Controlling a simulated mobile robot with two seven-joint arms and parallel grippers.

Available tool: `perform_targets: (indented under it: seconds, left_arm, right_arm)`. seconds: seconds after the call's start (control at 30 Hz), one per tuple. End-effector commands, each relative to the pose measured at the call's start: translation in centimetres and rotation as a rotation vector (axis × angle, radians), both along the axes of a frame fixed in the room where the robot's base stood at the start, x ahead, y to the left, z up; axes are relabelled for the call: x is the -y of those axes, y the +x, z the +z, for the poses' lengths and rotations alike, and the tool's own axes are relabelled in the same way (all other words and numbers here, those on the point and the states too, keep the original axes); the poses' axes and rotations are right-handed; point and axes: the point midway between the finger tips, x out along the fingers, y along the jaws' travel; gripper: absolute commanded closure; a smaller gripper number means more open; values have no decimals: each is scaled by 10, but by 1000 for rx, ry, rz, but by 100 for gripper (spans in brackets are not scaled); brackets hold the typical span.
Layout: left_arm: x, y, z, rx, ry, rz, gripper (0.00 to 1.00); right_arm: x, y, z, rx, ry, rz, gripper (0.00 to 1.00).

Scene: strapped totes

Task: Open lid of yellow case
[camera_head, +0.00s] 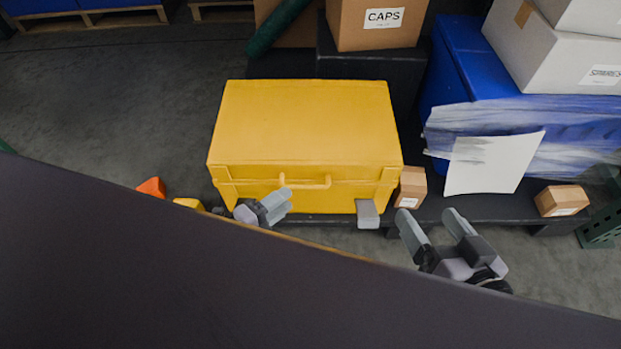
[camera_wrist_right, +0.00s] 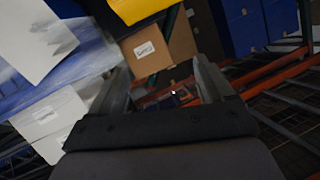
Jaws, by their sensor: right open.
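The yellow case (camera_head: 305,125) stands upright on a dark platform, with its lid down. Its handle (camera_head: 306,183) is on the front face. A grey latch-like piece (camera_head: 367,213) sticks out at the lower front right; the lower front left is partly hidden by my left gripper. My left gripper (camera_head: 284,202) is close in front of the case, left of and below the handle; its finger gap is unclear. My right gripper (camera_head: 430,222) is open and empty, right of and in front of the case. In the right wrist view, a yellow corner (camera_wrist_right: 138,8) shows at the top, beyond the open fingers (camera_wrist_right: 160,85).
A small brown box (camera_head: 411,187) sits just right of the case. A white sheet (camera_head: 492,163) hangs on a wrapped blue tote (camera_head: 470,75). Behind the case stands a box marked CAPS (camera_head: 375,28). A dark surface (camera_head: 200,270) fills the foreground.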

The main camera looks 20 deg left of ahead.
Motion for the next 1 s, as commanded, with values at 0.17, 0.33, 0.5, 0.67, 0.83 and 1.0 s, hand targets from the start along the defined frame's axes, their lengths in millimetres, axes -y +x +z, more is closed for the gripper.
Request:
perform_targets:
  seconds: [0.17,0.33,0.5,0.67,0.83,1.0]
  left_arm:
    - [11,20,-5,5,-2,0,63]
    - [23,42,-9,3,-2,1,63]
    - [31,56,-10,2,0,1,63]
    - [33,60,-10,1,1,1,63]
    - [33,60,-9,1,1,1,63]
    - [33,60,-9,1,1,1,100]
  right_arm:
    - [5,-2,-4,37,-29,-9,19]
    - [12,-3,-5,88,-69,-22,19]
    - [17,-4,-2,125,-96,-31,19]
    - [18,-5,0,137,-104,-34,19]
    - [18,-5,0,137,-104,-34,19]
    - [18,-5,0,137,-104,-34,19]
